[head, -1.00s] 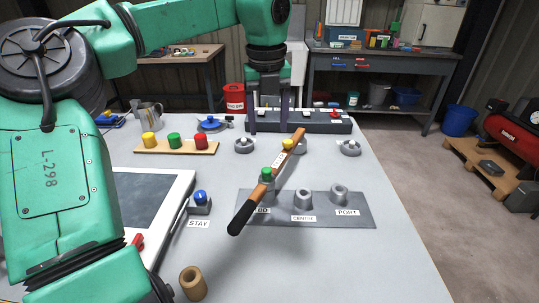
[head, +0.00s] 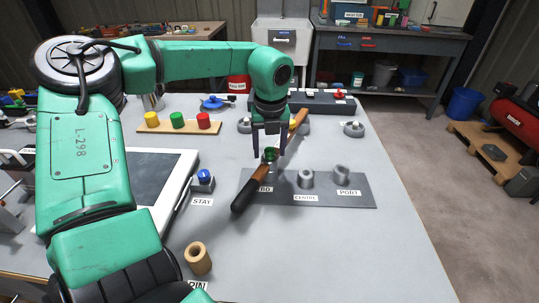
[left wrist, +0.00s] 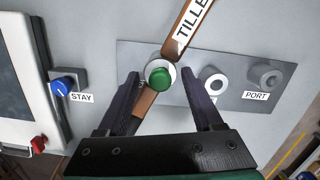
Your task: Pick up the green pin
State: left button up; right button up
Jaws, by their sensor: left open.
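A green pin (head: 270,154) stands at the left socket of a grey plate (head: 320,199), where the wooden tiller (head: 297,122) with its dark handle crosses. In the left wrist view the green pin's round head (left wrist: 160,77) shows over a pale ring beside the tiller. My left gripper (head: 269,150) is open and points down, with its dark fingers on either side of the green pin; I see no contact. How deep the pin sits is hidden. A second green-topped piece (head: 177,119) stands between a yellow and a red one on a wooden strip.
The sockets marked CENTRE (head: 305,179) and PORT (head: 341,175) stand to the right on the plate. A blue knob (head: 204,176) by the STAY label and a framed dark panel (head: 158,178) lie left. A tan cylinder (head: 198,258) stands in front. The table's right front is clear.

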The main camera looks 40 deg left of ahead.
pick_arm(q)
jog(key=shift+r, duration=0.1)
grip_shut()
notch_tip(320, 180, up, 10)
dwell(0.3)
